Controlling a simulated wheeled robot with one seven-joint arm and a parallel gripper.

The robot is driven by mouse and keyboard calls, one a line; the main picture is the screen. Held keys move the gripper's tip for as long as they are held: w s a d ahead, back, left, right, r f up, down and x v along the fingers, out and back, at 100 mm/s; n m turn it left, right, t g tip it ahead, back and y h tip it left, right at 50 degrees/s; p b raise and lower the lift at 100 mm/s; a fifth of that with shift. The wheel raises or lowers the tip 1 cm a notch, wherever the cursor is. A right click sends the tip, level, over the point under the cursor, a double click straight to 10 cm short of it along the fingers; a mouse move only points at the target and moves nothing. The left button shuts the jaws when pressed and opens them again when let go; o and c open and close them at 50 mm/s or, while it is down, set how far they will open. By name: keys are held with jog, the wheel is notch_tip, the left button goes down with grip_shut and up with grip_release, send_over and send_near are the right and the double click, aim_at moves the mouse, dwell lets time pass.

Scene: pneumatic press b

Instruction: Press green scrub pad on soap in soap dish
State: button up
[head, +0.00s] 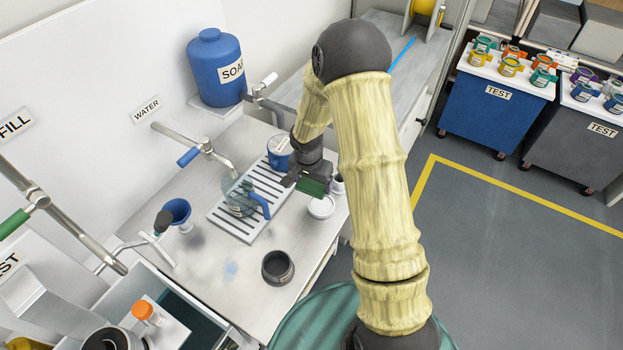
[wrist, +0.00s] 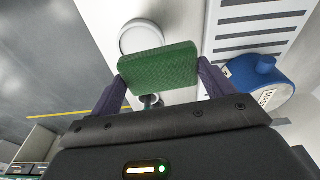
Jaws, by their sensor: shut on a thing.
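My gripper (head: 306,180) is shut on the green scrub pad (head: 314,187), near the right side of the counter. In the wrist view the pad (wrist: 158,66) sits flat between the two dark fingers, gripped at its left and right ends. The soap dish (head: 321,207) is a small round white dish on the counter, just below the pad in the head view. In the wrist view the dish (wrist: 139,36) lies just past the pad, which covers its near edge. Pad and dish look apart. I cannot make out the soap clearly in the pale dish.
A slotted white drain tray (head: 226,222) lies to the left, with a clear blue-handled jug (head: 240,197) and a blue-and-white container (head: 279,152). A dark round pot (head: 278,267) stands at the front. A small white cup (head: 338,186) stands right of the pad.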

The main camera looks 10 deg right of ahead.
aim_at(313, 202)
jog(key=shift+f, duration=0.15)
jog(key=shift+f+b, duration=2.25)
jog(key=shift+f, duration=0.65)
jog(key=shift+s+f+b, duration=0.1)
jog(key=shift+f+b, duration=0.45)
jog(key=shift+f, duration=0.05)
dwell(0.5)
jog(key=shift+r, duration=0.1)
jog(key=shift+w+r+p, duration=0.2)
jog(key=shift+r+p, duration=2.35)
jog(key=shift+r, duration=1)
jog(key=shift+a, duration=0.1)
jog(key=shift+s, duration=0.1)
jog(key=shift+f, duration=0.1)
